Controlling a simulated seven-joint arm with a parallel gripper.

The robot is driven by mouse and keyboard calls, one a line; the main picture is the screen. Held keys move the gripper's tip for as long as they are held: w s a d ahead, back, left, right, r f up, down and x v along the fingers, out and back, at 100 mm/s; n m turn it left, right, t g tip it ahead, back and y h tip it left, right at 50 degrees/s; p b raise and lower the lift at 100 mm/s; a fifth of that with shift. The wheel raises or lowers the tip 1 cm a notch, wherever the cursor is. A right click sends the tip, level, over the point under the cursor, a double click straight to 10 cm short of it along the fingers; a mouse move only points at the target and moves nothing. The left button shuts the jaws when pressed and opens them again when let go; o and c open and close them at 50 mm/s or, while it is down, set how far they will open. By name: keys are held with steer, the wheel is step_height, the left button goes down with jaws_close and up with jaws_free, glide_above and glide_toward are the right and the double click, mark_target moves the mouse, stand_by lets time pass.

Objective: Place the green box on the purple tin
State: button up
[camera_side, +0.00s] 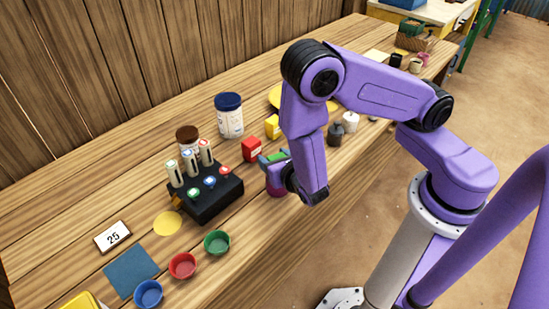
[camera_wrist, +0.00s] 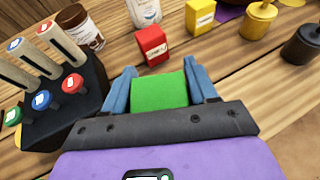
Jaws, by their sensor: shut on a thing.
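The green box (camera_wrist: 160,91) is between the two blue fingers of my gripper (camera_wrist: 158,78), which is shut on it. In the side view the green box (camera_side: 272,157) shows as a small green patch at the fingers. The purple tin (camera_side: 275,188) is directly below the fingers in the side view, partly hidden by my wrist. Whether the box touches the tin's top cannot be told. The tin does not show in the wrist view.
A red box (camera_side: 253,149) and a yellow box (camera_side: 272,126) stand just behind. A black rack with levers and buttons (camera_side: 207,200) is to the left. Dark (camera_side: 335,134) and pale (camera_side: 350,122) weights stand right. Coloured cups, including a green one (camera_side: 217,242), are in front.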

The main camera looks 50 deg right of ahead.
steer(key=shift+f, duration=0.15)
steer(key=o, duration=1.1)
